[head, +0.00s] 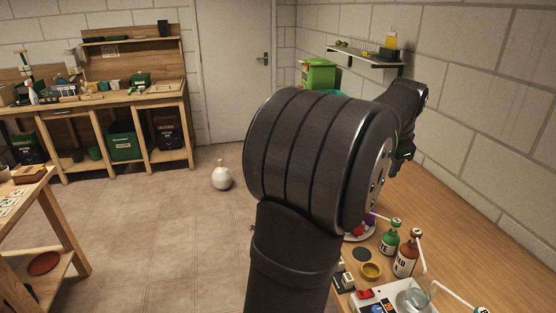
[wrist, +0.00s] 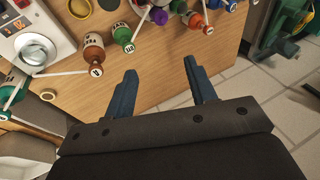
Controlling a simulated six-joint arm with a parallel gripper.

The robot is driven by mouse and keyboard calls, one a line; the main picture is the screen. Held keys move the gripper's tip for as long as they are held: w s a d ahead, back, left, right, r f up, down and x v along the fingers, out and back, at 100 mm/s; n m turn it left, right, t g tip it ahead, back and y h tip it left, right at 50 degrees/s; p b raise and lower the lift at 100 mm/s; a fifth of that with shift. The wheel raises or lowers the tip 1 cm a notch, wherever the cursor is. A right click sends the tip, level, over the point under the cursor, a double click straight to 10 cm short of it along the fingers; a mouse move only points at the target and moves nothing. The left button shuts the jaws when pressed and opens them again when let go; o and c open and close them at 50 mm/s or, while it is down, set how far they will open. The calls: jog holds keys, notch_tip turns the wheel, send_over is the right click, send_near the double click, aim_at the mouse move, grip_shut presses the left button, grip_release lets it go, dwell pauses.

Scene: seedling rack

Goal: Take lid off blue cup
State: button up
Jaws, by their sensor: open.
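My gripper (wrist: 160,70) is open and empty in the wrist view, its two blue fingers apart over the bare wooden bench top (wrist: 155,90). Several small coloured things sit along the top edge of the wrist view, including a purple one (wrist: 160,17) and a red one (wrist: 208,29). They are ahead of the fingers and apart from them, and partly cut off.
A brown bottle (head: 406,257) and a green bottle (head: 390,239) with bent spouts stand on the bench near a yellow bowl (head: 371,271). A white device (head: 395,300) with a clear bowl is in front. The bench edge and tiled floor (wrist: 290,115) lie at right in the wrist view.

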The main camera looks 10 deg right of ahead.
jog(key=shift+c, duration=0.8)
jog(key=w+a+f+n+g, duration=0.1)
jog(key=w+a+f+n, duration=0.75)
jog(key=w+a, duration=0.3)
jog(key=shift+n+h, duration=0.35)
jog(key=shift+h, duration=0.05)
jog(key=shift+w+d+r+x, duration=0.1)
jog(key=shift+w+x, duration=0.05)
jog(key=shift+x, duration=2.75)
jog(key=shift+w+d+r+x, duration=0.1)
jog(key=shift+w+x, duration=0.1)
jog(key=shift+x, duration=2.75)
jog(key=shift+w+d+r+x, duration=0.1)
jog(key=shift+w+x, duration=0.05)
jog(key=shift+x, duration=2.75)
grip_shut()
